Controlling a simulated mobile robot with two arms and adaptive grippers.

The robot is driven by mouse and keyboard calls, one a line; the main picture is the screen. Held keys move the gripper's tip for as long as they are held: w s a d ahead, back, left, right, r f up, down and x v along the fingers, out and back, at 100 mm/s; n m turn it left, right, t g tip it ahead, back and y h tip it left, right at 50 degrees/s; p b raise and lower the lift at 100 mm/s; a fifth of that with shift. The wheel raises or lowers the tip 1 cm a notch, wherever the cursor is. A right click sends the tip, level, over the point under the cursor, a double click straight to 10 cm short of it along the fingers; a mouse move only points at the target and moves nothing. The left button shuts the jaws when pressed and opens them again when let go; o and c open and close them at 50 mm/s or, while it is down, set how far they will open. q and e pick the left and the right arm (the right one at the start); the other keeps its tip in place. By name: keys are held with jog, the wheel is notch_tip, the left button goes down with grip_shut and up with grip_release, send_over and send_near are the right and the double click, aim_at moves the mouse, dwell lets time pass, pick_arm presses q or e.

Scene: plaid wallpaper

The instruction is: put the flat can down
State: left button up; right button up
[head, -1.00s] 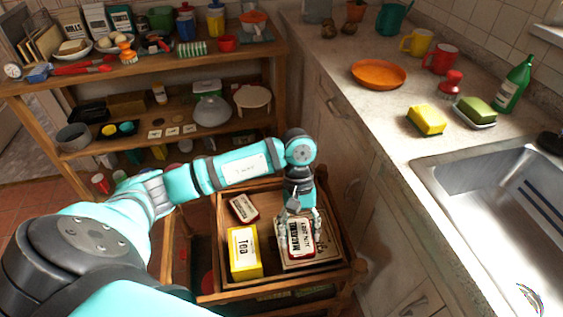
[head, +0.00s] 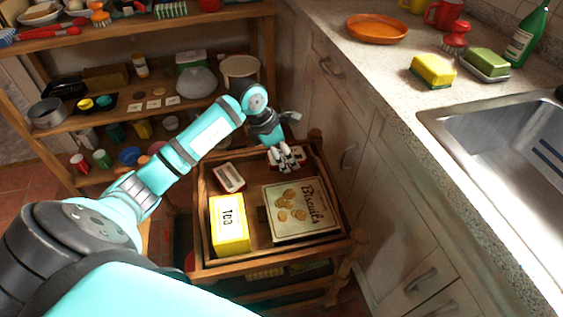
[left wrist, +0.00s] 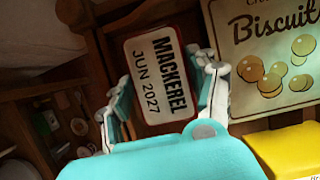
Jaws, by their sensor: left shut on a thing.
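The flat can (left wrist: 158,75) is a red-edged tin with a white label reading MACKEREL JUN 2027, seen in the left wrist view. My left gripper (left wrist: 166,88) has one finger on each side of it and is shut on it. In the head view my left gripper (head: 286,158) is over the back right part of the wooden cart's top tray (head: 206,268), just behind the biscuit tin. The can is mostly hidden by the fingers there. I cannot tell whether it touches the tray. My right gripper is not in view.
The biscuit tin (head: 291,232) lies flat on the tray's right side. A yellow tea box (head: 229,232) stands at front left. Another flat red-and-white can (head: 229,178) lies behind it. Bare tray shows between that can and my gripper. The counter (head: 395,90) is at the right.

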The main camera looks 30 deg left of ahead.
pick_arm(q)
notch_tip(320, 180, down, 4)
jog(key=shift+r, duration=0.1)
jog(key=shift+f, duration=0.35)
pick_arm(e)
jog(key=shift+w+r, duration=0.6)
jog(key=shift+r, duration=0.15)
pick_arm(q)
jog(key=shift+b, duration=0.3)
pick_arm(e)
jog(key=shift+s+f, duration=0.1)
pick_arm(q)
jog(key=o, duration=1.4)
jog(key=shift+c, duration=0.2)
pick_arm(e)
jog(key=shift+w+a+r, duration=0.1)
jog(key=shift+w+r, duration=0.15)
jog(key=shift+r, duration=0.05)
